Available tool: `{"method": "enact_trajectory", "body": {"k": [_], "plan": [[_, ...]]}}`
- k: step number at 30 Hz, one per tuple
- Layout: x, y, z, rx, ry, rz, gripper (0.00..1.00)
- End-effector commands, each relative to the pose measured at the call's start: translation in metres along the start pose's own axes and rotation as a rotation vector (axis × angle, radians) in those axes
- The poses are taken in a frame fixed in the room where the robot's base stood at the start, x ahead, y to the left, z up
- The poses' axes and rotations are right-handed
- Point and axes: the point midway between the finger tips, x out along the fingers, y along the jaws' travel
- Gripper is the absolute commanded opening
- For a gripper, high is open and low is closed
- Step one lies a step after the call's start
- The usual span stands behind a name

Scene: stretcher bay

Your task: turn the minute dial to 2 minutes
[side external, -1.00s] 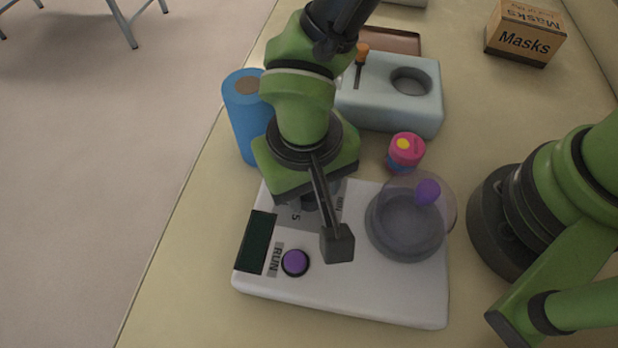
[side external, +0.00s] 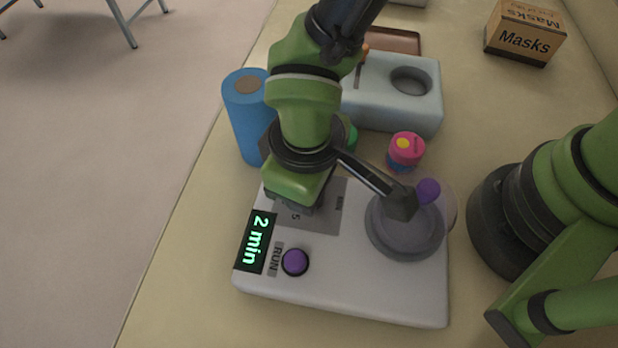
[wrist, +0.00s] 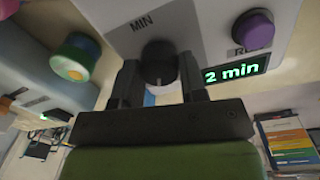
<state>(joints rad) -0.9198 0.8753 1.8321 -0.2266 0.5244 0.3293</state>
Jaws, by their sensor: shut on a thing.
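A white machine (side external: 350,295) lies on the pale table, with a grey dial panel marked MIN. The dark minute dial (wrist: 158,62) sits between my gripper's two fingers in the wrist view. My gripper (wrist: 160,78) is shut on the dial, one finger on each side. In the side view my gripper hides the dial. The display (side external: 256,241) is lit and reads "2 min" in green; it also reads so in the wrist view (wrist: 236,72).
A purple RUN button (side external: 295,262) is beside the display. A clear domed lid with a purple knob (side external: 428,191) covers the machine's round well.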

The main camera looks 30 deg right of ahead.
Motion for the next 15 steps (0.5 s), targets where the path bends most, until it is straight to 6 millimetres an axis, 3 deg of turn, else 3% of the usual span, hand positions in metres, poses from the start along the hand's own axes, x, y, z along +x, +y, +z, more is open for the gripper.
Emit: {"method": "enact_trajectory", "body": {"k": [15], "plan": [[-0.0006,0.0,-0.0008,-0.05,0.005,-0.001,0.15]]}}
